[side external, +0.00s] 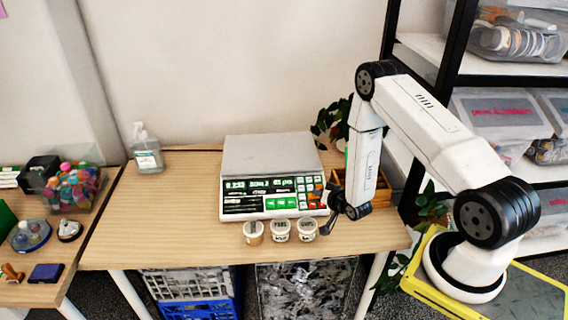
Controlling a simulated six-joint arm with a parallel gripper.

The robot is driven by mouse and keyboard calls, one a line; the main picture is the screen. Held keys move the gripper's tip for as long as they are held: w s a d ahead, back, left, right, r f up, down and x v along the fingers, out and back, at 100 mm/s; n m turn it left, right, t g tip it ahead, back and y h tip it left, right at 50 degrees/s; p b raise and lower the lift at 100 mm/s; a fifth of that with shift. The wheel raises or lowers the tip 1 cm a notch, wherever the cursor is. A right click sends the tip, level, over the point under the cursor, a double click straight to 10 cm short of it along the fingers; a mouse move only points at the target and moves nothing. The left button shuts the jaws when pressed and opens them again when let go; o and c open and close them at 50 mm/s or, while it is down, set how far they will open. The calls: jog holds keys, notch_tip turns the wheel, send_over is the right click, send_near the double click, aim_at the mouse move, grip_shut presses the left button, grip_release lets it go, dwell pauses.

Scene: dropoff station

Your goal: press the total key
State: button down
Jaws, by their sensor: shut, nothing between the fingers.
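A white counting scale (268,158) with a flat grey top plate stands on the wooden table. Its sloped front panel (270,196) has green lit displays and a block of keys at the right, some red, green and white. The key labels are too small to read, so I cannot tell which one is the total key. My gripper (328,225) is at the right front corner of the scale, pointing down beside the panel. It is small and dark here, shut and empty. I cannot tell whether it touches the scale or the table.
Three small labelled tubs (280,230) stand in front of the scale, close to my gripper. A wooden box (376,186) and a plant (336,118) are behind my wrist. A clear pump bottle (147,150) stands back left. The table's left part is clear.

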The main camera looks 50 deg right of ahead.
jog(key=shift+r, duration=0.15)
jog(key=shift+s+a+r, duration=0.25)
jog(key=shift+r, duration=0.45)
jog(key=shift+s+a+r, duration=0.2)
jog(key=shift+r, duration=0.55)
jog(key=shift+s+a+r, duration=0.25)
jog(key=shift+r, duration=0.45)
jog(key=a+r+n+g+y, duration=0.3)
jog(key=a+r+n+g, duration=0.2)
jog(key=a+r, duration=0.4)
jog(key=s+a+r+n+g, duration=0.2)
jog(key=s+a+r, duration=0.1)
jog(key=s, duration=0.3)
jog(key=s+a+r+n+g+y, duration=0.1)
jog(key=s+a+r+n+g, duration=0.1)
jog(key=s+a+r+g, duration=0.1)
jog(key=s+a+r, duration=0.1)
jog(key=s+a, duration=0.1)
jog(key=s, duration=0.1)
jog(key=shift+a+r+n, duration=0.15)
jog(key=shift+r+n, duration=0.1)
jog(key=shift+n, duration=0.05)
